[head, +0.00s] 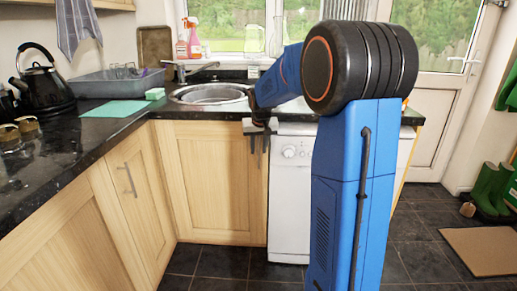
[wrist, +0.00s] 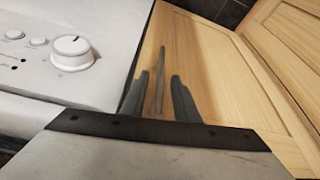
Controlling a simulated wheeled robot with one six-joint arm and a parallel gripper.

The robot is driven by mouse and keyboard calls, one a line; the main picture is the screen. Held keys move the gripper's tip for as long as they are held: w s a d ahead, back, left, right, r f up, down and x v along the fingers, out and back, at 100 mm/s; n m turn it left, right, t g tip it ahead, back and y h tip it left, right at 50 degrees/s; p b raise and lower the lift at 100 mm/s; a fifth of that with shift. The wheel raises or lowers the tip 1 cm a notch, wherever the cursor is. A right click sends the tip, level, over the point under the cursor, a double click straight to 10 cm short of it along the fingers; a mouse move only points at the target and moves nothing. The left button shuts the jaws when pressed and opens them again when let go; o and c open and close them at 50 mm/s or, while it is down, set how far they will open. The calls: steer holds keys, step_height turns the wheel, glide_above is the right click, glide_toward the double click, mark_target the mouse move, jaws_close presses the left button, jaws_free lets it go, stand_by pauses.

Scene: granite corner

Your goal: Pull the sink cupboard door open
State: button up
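The sink cupboard door (head: 205,190) is a light wood panel below the round sink (head: 210,94), and it looks closed. It also shows in the wrist view (wrist: 205,62). My gripper (head: 258,148) is at the upper right edge of this door, pointing down. In the wrist view my gripper (wrist: 158,97) has its two dark fingers apart. A thin grey upright bar, seemingly the door's handle (wrist: 160,72), shows between them, with gaps on both sides. I cannot tell how deep it sits between the fingers. In the head view the handle is not clearly visible behind the gripper.
A white appliance (head: 290,185) with a dial (wrist: 70,52) stands right beside the door. Another wooden cupboard (head: 145,205) with a bar handle meets it at the left corner. The black worktop (head: 60,150) overhangs. Dark floor tiles (head: 225,268) in front are clear.

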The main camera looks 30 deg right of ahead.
jaws_close()
